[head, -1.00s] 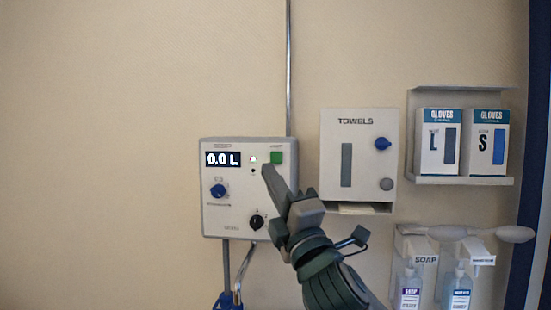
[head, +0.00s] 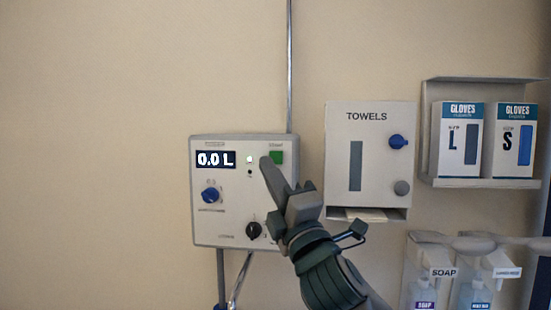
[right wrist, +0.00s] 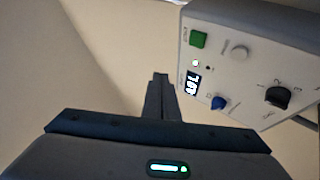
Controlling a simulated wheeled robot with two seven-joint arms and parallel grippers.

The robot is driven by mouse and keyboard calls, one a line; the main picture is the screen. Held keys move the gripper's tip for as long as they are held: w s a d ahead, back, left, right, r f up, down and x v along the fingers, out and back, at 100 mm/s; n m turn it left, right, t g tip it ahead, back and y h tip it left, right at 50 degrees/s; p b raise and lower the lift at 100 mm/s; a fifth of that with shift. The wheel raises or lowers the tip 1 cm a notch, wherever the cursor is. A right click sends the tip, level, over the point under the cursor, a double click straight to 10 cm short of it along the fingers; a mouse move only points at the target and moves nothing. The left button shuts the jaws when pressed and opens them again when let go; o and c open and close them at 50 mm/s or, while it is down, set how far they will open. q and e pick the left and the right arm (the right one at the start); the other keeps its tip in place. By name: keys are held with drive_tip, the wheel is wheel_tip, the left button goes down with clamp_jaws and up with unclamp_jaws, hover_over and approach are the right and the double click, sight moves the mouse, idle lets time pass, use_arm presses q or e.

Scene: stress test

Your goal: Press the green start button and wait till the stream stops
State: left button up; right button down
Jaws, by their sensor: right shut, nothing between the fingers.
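The white dispenser panel (head: 215,225) is on the wall, with a display (head: 215,159) reading 0.0 L. The green start button (head: 277,157) is at its upper right and also shows in the right wrist view (right wrist: 197,39). A small indicator light (head: 250,159) left of it is lit. My right gripper (head: 265,162) is shut and empty, its tip just left of the button in the head view. In the right wrist view the fingertips (right wrist: 160,78) appear beside the panel, apart from the button. No stream is visible. My left gripper is out of view.
The panel has a blue knob (head: 210,195) and a black knob (head: 254,230). A towel dispenser (head: 340,190), a glove rack (head: 480,184) and soap bottles (head: 424,294) are to the right. The wall left of the panel is clear.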

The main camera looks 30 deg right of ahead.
sight(277, 164)
drive_tip(key=shift+w+d+b, duration=0.35)
drive_tip(key=shift+w+d, duration=0.55)
drive_tip(key=shift+w, duration=0.3)
drive_tip(key=shift+w+d+b, duration=0.4)
drive_tip(key=shift+w+d, duration=0.55)
drive_tip(key=shift+w, duration=0.3)
drive_tip(key=shift+w+d+b, duration=0.35)
drive_tip(key=shift+w+d, duration=0.55)
drive_tip(key=shift+w, duration=0.3)
drive_tip(key=shift+w+d, duration=0.5)
drive_tip(key=shift+w, duration=0.15)
idle(0.7)
drive_tip(key=shift+s+a, duration=0.15)
drive_tip(key=shift+s+a+f+p, duration=0.1)
drive_tip(key=shift+s+a+p, duration=0.25)
drive_tip(key=shift+s, duration=0.15)
idle(0.5)
drive_tip(key=shift+s+a+p, duration=0.3)
drive_tip(key=shift+s+a, duration=0.5)
drive_tip(key=shift+s, duration=0.2)
drive_tip(key=shift+s+a+p, duration=0.3)
drive_tip(key=shift+s+a, duration=0.45)
drive_tip(key=shift+s, duration=0.25)
